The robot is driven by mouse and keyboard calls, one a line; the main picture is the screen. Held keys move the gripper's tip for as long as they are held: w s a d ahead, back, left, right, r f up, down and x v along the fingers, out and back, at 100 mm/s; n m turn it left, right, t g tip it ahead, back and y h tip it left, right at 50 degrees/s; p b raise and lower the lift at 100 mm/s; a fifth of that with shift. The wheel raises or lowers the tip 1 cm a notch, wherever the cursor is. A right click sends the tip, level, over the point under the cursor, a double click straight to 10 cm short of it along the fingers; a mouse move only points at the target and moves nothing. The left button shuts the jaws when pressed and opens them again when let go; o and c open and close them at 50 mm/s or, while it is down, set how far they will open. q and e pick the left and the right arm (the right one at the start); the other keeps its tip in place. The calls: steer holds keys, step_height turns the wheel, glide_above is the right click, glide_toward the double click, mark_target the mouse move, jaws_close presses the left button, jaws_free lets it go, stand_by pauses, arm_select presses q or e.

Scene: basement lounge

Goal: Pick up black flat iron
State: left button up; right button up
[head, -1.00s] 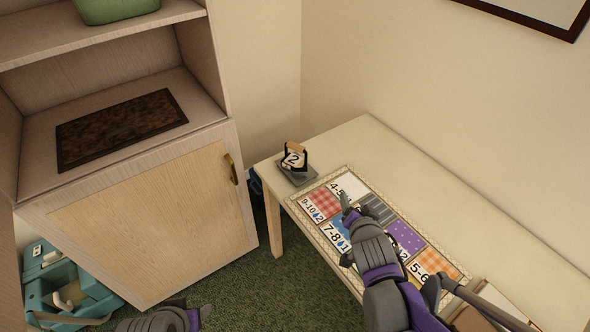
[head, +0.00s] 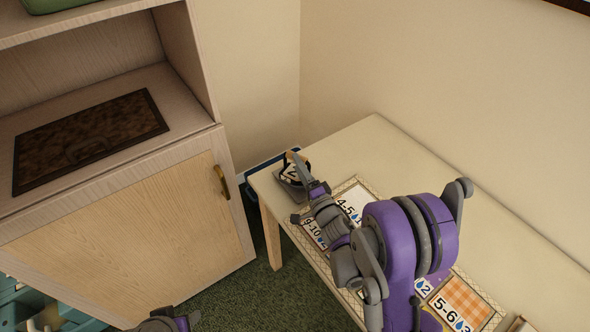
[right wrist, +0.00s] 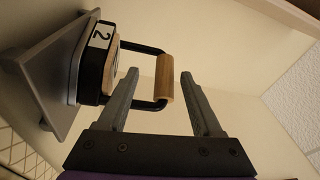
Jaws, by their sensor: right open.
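The black flat iron (head: 288,172) sits on a grey stand (head: 284,190) at the table's far left corner, partly hidden by my right gripper. In the right wrist view the iron (right wrist: 107,60) shows a white "2" label, black brackets and a wooden handle (right wrist: 165,76). Its grey stand (right wrist: 45,85) is under it. My right gripper (right wrist: 159,77) is open, and its fingertips appear on either side of the handle with gaps; I cannot tell how deep the handle lies between them. Part of my left gripper (head: 172,322) shows at the bottom edge; its jaws are unclear.
A patterned mat with numbered squares (head: 462,300) lies on the pale table (head: 375,140), partly covered by my right arm. A wooden cabinet (head: 130,225) stands left of the table. A teal case (head: 25,305) is on the floor at lower left. Walls close off the table's back and right.

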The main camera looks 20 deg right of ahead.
mark_target(291, 166)
steer(key=x, duration=0.2)
steer(key=p+x, duration=0.1)
steer(key=x, duration=0.3)
steer(key=shift+w+d+r, duration=0.1)
steer(key=shift+w+r, duration=0.05)
steer(key=shift+r, duration=0.25)
jaws_close()
stand_by(1.0)
